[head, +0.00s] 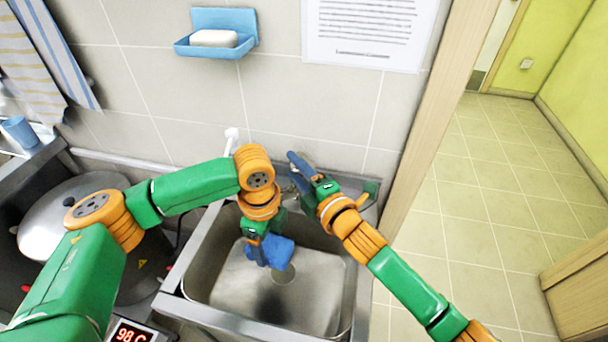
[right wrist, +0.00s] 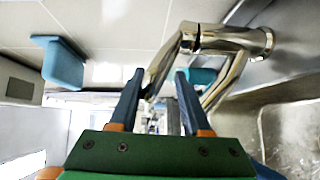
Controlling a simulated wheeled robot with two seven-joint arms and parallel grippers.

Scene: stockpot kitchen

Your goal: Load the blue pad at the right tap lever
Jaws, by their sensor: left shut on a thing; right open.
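The blue pad (head: 276,252) is a soft, crumpled blue piece over the sink basin. My left gripper (head: 257,242) is shut on it, pointing down into the basin. My right gripper (head: 301,172) is open at the wall behind the sink, and it also shows in the right wrist view (right wrist: 158,90). There, the chrome tap (right wrist: 225,42) stands just beyond the fingers, with a thin bent lever (right wrist: 165,65) reaching down toward the gap between them. I cannot tell whether the lever touches a finger. In the head view the tap is mostly hidden by my right gripper.
The steel sink (head: 290,300) lies below both grippers. A large lidded pot (head: 50,215) stands at left, behind my left arm. A blue soap dish (head: 245,43) holds white soap above. A wooden door frame (head: 440,110) rises close to the right of the sink.

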